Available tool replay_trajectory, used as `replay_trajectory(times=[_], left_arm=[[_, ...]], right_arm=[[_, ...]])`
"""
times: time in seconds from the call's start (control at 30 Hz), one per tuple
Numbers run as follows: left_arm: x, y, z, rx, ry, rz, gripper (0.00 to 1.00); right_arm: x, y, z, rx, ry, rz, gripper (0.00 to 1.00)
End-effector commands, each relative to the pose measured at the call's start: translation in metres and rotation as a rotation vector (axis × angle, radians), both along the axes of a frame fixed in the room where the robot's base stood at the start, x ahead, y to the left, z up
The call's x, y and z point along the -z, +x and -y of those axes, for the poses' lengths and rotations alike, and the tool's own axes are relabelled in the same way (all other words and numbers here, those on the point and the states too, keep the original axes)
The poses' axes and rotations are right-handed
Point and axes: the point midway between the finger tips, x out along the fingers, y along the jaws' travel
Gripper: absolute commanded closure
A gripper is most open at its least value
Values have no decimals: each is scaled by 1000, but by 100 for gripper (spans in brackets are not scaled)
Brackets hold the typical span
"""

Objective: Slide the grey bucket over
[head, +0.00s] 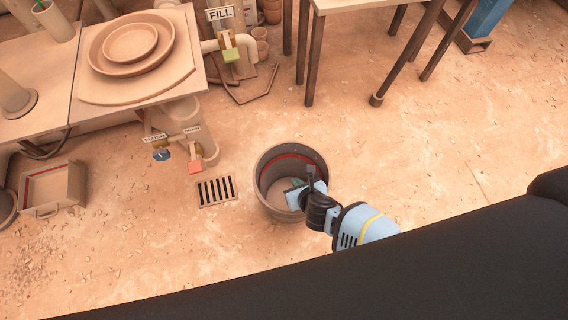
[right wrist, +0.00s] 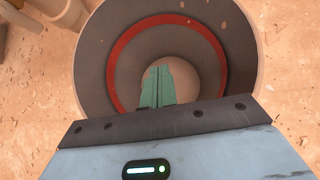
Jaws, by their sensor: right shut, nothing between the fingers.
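The grey bucket (head: 267,158) stands upright on the floor, right of the floor drain, with a red ring around its inner wall. My right gripper (head: 297,192) is shut and empty. In the head view it overlaps the bucket's right side and opening. In the right wrist view the green fingers (right wrist: 158,86) lie together over the bucket's opening, and the bucket (right wrist: 245,45) fills the upper middle of the view. I cannot tell whether the fingers touch its wall. My left gripper is not in view.
A slotted floor drain (head: 217,191) lies just left of the bucket. A workbench (head: 150,95) with dishes is at the upper left. A table's legs (head: 309,75) stand behind. The floor to the right is largely clear.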

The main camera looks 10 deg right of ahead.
Motion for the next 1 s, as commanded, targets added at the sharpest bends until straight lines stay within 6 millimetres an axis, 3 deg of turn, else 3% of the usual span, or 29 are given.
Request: replay_trajectory(times=[0.27,0.8,1.0], left_arm=[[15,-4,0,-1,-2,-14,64],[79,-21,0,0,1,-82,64],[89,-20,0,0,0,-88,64]], right_arm=[[16,13,-3,1,4,-2,100],[75,69,-9,5,6,-4,100],[72,97,-13,4,7,-1,100]])
